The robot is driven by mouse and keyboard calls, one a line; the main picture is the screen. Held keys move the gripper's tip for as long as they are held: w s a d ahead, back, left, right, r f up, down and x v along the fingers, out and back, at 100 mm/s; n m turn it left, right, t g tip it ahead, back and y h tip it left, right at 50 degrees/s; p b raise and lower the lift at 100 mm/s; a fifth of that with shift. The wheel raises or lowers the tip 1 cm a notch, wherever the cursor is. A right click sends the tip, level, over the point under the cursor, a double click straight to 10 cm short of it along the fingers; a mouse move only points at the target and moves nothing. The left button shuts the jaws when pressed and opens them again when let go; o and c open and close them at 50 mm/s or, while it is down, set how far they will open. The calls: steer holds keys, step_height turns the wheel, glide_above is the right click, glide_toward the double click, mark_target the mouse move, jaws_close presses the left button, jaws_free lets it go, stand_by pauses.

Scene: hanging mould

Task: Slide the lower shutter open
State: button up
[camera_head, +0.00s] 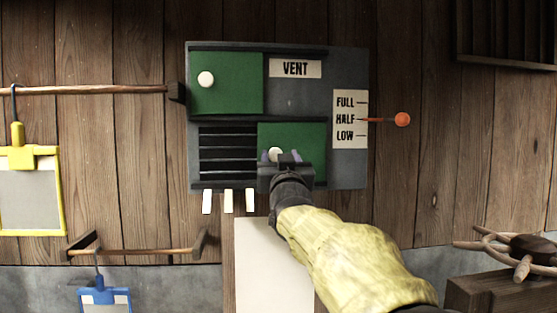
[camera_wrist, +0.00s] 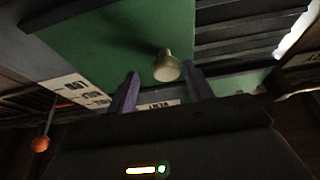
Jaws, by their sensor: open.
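The lower shutter (camera_head: 305,135) is a green plate at the right of the lower opening on the grey vent panel. Dark slats (camera_head: 228,153) show uncovered to its left. Its pale round knob (camera_head: 275,154) sits near the plate's left side. My gripper (camera_head: 281,156) is in front of the plate with its purple fingers apart. In the wrist view the green plate (camera_wrist: 100,50) fills much of the top, and the knob (camera_wrist: 167,67) appears between the fingertips (camera_wrist: 161,80). I cannot tell whether either finger touches it. My gripper hides the plate's lower part.
The upper green shutter (camera_head: 230,95) with its white knob is at the upper left. A VENT label (camera_head: 295,69) and a FULL/HALF/LOW scale (camera_head: 349,120) are on the panel. An orange-tipped lever (camera_head: 402,119) points at HALF. White tabs (camera_head: 229,201) hang below the panel.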

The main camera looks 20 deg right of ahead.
steer(key=shift+a+f, duration=0.1)
steer(key=shift+a, duration=0.15)
steer(key=b+v, duration=0.7)
steer(key=v, duration=0.5)
steer(key=shift+d+f+b, duration=0.2)
steer(key=shift+d+b, duration=0.05)
steer(key=shift+b, duration=0.1)
steer(key=shift+f+b, duration=0.1)
steer(key=shift+b, duration=0.4)
steer(key=shift+s+b, duration=0.1)
steer(key=shift+b, duration=0.35)
steer(key=b, duration=0.1)
steer(key=s+b, duration=0.1)
steer(key=b, duration=0.1)
steer(key=shift+a+f, duration=0.15)
steer(key=shift+f, duration=0.05)
